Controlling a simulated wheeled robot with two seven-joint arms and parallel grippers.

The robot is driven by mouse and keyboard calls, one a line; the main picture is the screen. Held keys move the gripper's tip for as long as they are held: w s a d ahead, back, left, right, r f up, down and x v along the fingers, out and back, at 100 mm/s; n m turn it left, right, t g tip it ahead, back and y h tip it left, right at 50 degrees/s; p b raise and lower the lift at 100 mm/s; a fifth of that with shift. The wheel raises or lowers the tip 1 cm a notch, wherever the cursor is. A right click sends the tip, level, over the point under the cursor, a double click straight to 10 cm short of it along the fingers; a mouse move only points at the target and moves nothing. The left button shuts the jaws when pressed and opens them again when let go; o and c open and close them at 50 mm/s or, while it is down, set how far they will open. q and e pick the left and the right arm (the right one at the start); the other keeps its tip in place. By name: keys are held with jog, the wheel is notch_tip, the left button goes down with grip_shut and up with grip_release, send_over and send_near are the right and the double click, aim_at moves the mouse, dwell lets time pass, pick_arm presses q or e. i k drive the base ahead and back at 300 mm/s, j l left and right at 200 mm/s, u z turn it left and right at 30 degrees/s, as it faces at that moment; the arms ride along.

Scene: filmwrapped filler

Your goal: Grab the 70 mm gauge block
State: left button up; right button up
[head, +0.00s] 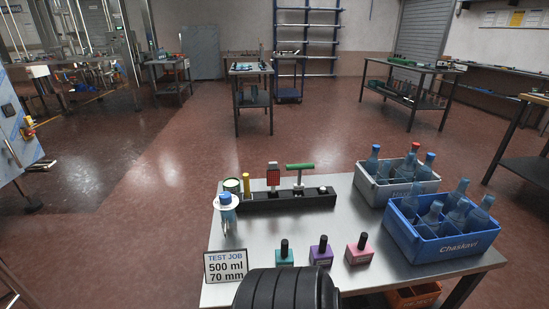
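Three small blocks with black knobs stand in a row at the front of the metal table (307,222). The left one is a green block (284,259), the middle one a purple block (321,255), the right one a pink block (359,254). Their markings are too small to read, so I cannot tell which is 70 mm. A sign (226,266) at the table's front left reads "TEST JOB 500 ml 70 mm". Neither of my grippers is in view.
A black rack (262,201) with upright tools stands behind the blocks. A grey crate (372,190) and a blue crate (428,240) of bottles fill the right side. The table between rack and blocks is clear.

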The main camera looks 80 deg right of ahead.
aim_at(361, 252)
jog(key=z, duration=3.4)
